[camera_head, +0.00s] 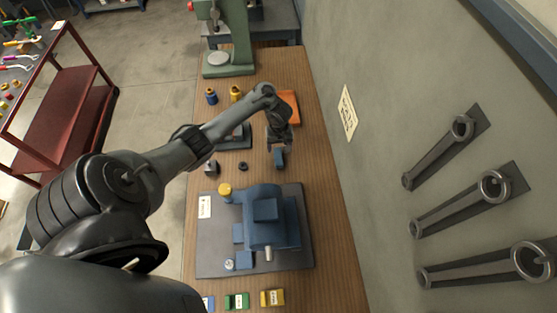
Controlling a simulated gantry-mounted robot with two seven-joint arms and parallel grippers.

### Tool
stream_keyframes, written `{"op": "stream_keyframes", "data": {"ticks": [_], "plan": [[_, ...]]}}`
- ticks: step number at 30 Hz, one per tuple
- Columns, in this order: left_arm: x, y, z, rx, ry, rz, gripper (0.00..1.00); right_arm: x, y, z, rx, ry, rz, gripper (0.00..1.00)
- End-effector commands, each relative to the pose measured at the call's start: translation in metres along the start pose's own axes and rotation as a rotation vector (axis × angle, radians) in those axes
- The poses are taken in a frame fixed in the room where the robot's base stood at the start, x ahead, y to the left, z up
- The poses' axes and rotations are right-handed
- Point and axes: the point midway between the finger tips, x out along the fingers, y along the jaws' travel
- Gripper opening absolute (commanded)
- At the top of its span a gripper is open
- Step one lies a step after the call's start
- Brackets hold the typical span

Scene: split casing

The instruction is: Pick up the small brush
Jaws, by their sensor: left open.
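My left arm reaches in from the lower left over the wooden bench. My left gripper (279,148) is open and points down near the right side of the bench. A small blue piece (280,161) shows just below its fingertips; I cannot tell whether they touch. I cannot make out the small brush with certainty; it may be too small to tell or hidden by the arm or gripper. My right gripper is not in view.
A blue casing (265,224) sits on a dark mat (214,257) in front of the gripper. An orange tray (289,104) lies behind it. A green press (238,45) stands at the back. The wall with hanging wrenches (452,205) rises on the right.

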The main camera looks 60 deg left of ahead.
Motion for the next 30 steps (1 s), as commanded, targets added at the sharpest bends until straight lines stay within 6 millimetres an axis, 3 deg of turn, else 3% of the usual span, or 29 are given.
{"op": "stream_keyframes", "data": {"ticks": [3,13,21,30], "plan": [[0.020,0.000,0.001,0.000,-0.001,-0.001,0.68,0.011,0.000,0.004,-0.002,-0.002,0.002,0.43],[0.040,-0.001,-0.001,0.002,0.001,-0.001,0.68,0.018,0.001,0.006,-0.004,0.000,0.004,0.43],[0.074,-0.004,-0.004,0.002,0.001,-0.001,0.68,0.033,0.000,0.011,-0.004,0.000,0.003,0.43],[0.083,-0.004,-0.004,0.004,0.002,0.000,0.68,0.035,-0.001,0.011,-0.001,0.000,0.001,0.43]]}}
